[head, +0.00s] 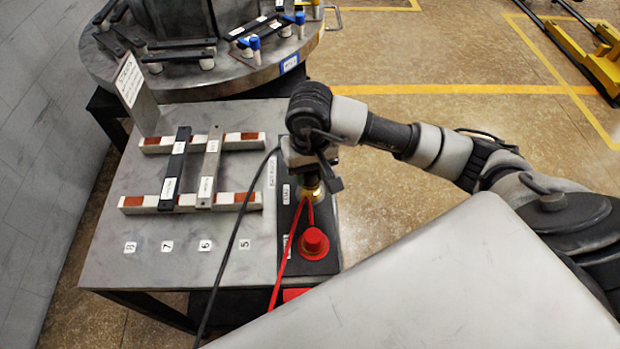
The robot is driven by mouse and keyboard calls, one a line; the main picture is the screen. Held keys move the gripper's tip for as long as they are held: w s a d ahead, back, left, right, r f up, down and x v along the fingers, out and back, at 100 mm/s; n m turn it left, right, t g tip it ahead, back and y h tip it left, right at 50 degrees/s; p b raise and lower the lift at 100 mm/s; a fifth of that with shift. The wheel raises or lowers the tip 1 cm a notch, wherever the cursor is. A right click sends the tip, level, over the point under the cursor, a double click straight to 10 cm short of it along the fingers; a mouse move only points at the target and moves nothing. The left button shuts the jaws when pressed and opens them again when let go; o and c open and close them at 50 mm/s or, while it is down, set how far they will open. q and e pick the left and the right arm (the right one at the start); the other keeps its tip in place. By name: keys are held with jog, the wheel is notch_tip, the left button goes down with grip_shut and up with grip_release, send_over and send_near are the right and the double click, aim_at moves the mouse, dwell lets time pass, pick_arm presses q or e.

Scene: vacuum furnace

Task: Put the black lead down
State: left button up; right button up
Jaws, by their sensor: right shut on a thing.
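The black lead (237,232) is a thin black cable. It runs from the lower edge of the picture up to my right gripper, along the right side of the grey table. My right gripper (311,180) points down over the far part of a black panel at the table's right edge. It is shut on the end of the black lead, which is mostly hidden by the gripper. A brass part (313,192) shows just under the jaws; I cannot tell whether the held end touches it. My left gripper is out of view.
A red lead (286,262) runs down beside a red knob-like post (313,243) on the black panel (318,266). Dark and grey bars lie across white-and-brown rails (230,202) on the table (200,270). A round metal platform (180,86) stands behind.

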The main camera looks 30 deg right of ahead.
aim_at(310, 183)
notch_tip(310, 183, down, 4)
jog(key=shift+r+p, duration=0.25)
jog(key=shift+p, duration=0.05)
jog(key=shift+f, duration=0.15)
jog(key=shift+f, duration=0.2)
jog(key=o, duration=1)
jog(key=shift+r, duration=0.15)
